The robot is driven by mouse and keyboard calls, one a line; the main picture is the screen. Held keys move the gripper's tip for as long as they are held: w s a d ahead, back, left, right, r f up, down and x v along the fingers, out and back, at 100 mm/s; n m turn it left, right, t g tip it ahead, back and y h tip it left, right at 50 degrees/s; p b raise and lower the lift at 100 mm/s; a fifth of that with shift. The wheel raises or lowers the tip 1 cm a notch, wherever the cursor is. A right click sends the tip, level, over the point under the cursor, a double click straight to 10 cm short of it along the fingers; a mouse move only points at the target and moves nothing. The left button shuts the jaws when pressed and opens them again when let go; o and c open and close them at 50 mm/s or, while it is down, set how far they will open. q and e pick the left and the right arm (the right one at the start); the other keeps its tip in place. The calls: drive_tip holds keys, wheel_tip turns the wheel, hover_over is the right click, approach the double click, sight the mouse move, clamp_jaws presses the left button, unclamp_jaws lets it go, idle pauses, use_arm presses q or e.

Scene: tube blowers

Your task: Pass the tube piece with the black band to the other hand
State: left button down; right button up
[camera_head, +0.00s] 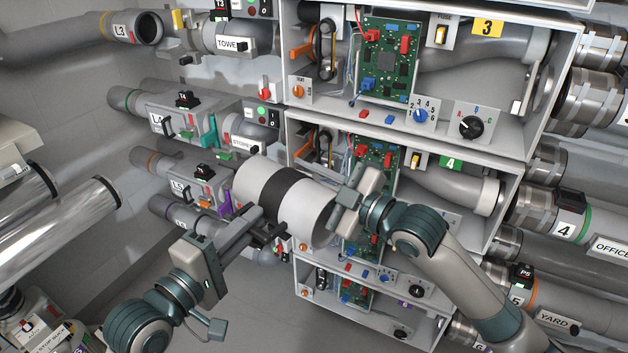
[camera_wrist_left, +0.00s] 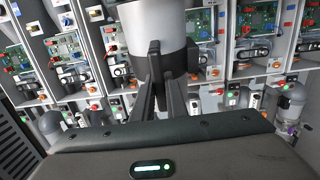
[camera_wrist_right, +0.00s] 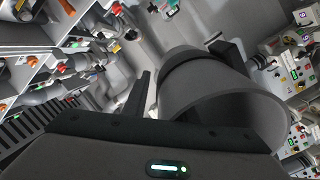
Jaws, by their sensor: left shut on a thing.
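The tube piece (camera_head: 309,214) is a wide white cylinder with a black band (camera_head: 276,194) around its middle. It is held tilted in the air in front of the cabinets. My left gripper (camera_head: 272,233) is shut on it at the band, from below; the band and fingers also show in the left wrist view (camera_wrist_left: 172,66). My right gripper (camera_head: 341,205) is open at the tube's right end. In the right wrist view, the tube's open end (camera_wrist_right: 228,108) faces my right gripper, beside and partly between the spread fingers. I cannot tell whether they touch it.
Open cabinets with circuit boards (camera_head: 390,60), knobs and pipes stand close behind the tube. Labelled pipes line the left wall and the right side (camera_head: 565,222). Shiny metal tubes (camera_head: 60,240) lie at the far left. The floor below the tube is clear.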

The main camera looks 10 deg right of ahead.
use_arm(q)
drive_tip(key=shift+r, duration=0.1)
use_arm(e)
clamp_jaws()
use_arm(q)
drive_tip(key=c, duration=1.7)
unclamp_jaws()
